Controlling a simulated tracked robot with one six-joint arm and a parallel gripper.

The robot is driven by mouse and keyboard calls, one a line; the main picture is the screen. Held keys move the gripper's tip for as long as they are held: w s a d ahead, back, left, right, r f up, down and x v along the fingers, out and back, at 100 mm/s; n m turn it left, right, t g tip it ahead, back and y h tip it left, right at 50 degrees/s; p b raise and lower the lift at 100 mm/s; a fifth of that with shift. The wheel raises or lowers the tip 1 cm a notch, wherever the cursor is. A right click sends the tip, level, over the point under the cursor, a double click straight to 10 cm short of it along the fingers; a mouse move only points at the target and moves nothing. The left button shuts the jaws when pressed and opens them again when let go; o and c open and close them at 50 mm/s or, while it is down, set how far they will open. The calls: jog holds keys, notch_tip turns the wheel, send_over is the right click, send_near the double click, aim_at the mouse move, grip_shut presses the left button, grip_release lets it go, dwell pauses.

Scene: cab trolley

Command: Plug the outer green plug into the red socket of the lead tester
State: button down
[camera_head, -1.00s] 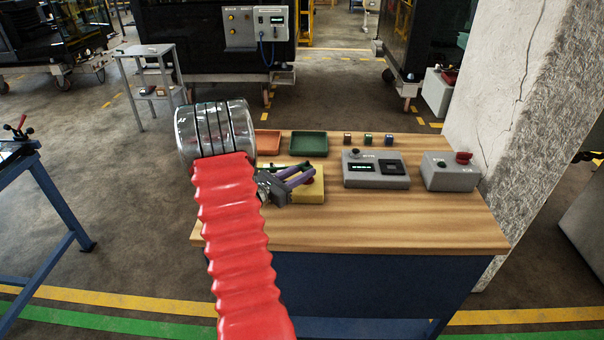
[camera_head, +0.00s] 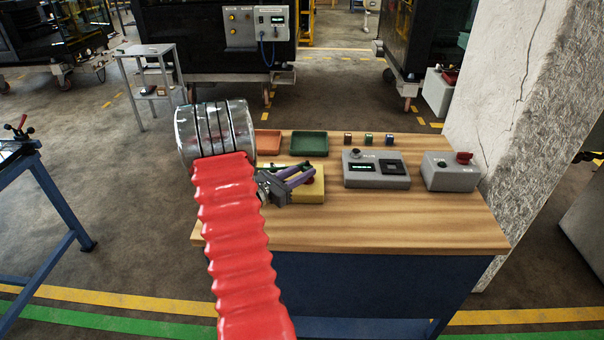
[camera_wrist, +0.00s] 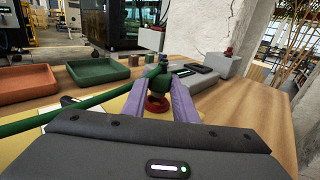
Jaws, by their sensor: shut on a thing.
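The green plug (camera_wrist: 155,67) is between the purple fingertips of my gripper (camera_wrist: 160,82), which is shut on it. A green cable (camera_wrist: 85,105) runs from it to the left. In the wrist view the red socket (camera_wrist: 157,104) shows as a red ring just below the plug, between the fingers. I cannot tell whether plug and socket touch. In the head view my gripper (camera_head: 311,173) is over the yellow lead tester (camera_head: 313,193) on the wooden bench. The red socket is partly hidden there, and the plug is not clear.
An orange tray (camera_head: 268,143) and a green tray (camera_head: 309,145) lie behind the tester on the bench (camera_head: 400,232). Small blocks (camera_head: 368,140) stand farther back. A grey box with a display (camera_head: 375,170) and a grey box with a red knob (camera_head: 449,177) stand to the right.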

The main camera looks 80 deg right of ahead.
jog(key=shift+f, duration=0.85)
dwell(0.8)
jog(key=c, duration=1.4)
grip_release()
jog(key=shift+o, duration=0.2)
jog(key=shift+w, duration=0.1)
jog(key=v, duration=1.3)
jog(key=shift+w+a+f, duration=0.15)
jog(key=shift+w+a, duration=0.05)
jog(key=shift+a, duration=0.15)
